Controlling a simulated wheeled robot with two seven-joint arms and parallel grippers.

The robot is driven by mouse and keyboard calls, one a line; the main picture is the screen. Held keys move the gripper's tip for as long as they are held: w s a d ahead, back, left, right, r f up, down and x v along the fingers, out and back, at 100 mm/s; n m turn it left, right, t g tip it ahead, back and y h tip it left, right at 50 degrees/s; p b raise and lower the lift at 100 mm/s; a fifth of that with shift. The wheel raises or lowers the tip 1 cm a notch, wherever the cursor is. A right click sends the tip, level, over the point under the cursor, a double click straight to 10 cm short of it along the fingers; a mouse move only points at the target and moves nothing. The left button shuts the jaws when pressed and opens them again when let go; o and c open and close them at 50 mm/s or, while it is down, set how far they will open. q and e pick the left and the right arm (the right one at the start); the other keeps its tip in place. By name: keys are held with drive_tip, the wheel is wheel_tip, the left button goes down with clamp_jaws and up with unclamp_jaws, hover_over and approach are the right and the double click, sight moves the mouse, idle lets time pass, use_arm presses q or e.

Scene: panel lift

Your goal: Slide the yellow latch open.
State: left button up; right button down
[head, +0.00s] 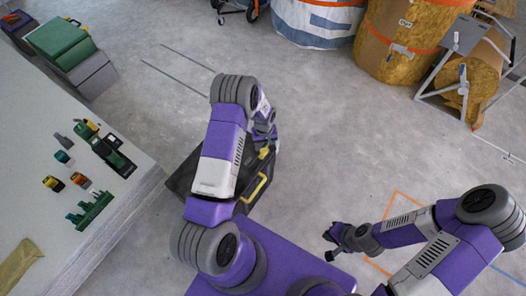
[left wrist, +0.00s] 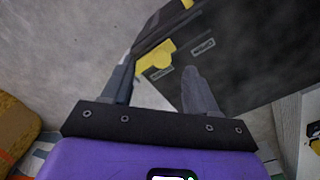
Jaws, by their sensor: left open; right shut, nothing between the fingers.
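A black case (head: 181,179) stands on the floor, partly hidden behind my left arm in the head view. A yellow latch (head: 264,152) shows on it close to my left gripper (head: 270,137), with a yellow handle (head: 256,188) nearer to me. In the left wrist view the yellow latch (left wrist: 153,58) lies just beyond and between the fingertips of the open left gripper (left wrist: 158,70), beside the dark case wall (left wrist: 250,62). I cannot tell whether a finger touches it. My right gripper (head: 332,244) is shut and empty, away from the case.
A pale table (head: 40,180) with several tools stands at the left, close to the case. Wrapped rolls (head: 400,40) and a metal stand (head: 460,65) are at the back right. The concrete floor right of the case is clear.

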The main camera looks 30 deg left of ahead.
sight(263, 150)
use_arm(q)
drive_tip(key=shift+w+a, duration=0.45)
drive_tip(key=shift+a, duration=0.1)
drive_tip(key=shift+w+a+f, duration=0.1)
drive_tip(key=shift+a+f, duration=0.05)
drive_tip(key=shift+f, duration=0.05)
wheel_tip(263, 150, down, 7)
drive_tip(key=b, duration=0.3)
drive_tip(key=shift+r, duration=0.1)
clamp_jaws()
